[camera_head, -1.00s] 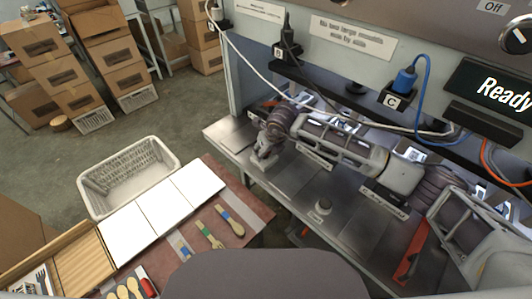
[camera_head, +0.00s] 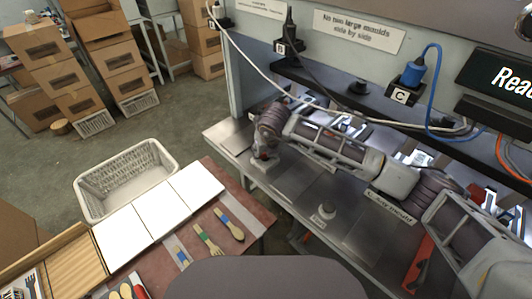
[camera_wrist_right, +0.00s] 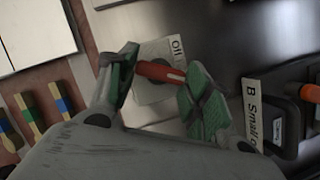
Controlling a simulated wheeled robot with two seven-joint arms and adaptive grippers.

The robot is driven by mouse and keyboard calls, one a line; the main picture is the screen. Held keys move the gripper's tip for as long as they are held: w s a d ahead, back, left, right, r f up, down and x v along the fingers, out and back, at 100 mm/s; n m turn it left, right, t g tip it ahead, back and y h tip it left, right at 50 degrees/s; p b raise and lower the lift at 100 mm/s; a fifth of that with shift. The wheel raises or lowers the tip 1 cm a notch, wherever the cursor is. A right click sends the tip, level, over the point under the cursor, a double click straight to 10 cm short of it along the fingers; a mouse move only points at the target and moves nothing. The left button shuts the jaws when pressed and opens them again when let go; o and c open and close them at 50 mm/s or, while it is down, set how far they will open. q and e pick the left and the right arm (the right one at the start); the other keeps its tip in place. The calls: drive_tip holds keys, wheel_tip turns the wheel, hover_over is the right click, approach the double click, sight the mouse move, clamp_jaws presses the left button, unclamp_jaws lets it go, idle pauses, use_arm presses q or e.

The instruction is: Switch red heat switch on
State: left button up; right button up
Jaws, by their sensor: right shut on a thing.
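The red heat switch (camera_wrist_right: 160,71) is a red lever on a pale square base beside an "Off" label in the right wrist view. In the head view, the switch's base (camera_head: 264,168) sits at the left part of the metal bench, under my right gripper (camera_head: 264,150). In the right wrist view, my right gripper (camera_wrist_right: 162,78) has its green-padded fingers on both sides of the lever and is shut on it. The lever points sideways across the base in that view. My left gripper is not in view.
Cables hang from the panel behind my right arm. A table at left carries white boards (camera_head: 155,215) and wooden spoons (camera_head: 230,225). A white basket (camera_head: 125,180) stands beyond it.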

drive_tip(key=o, duration=1)
drive_tip(key=shift+v, duration=6)
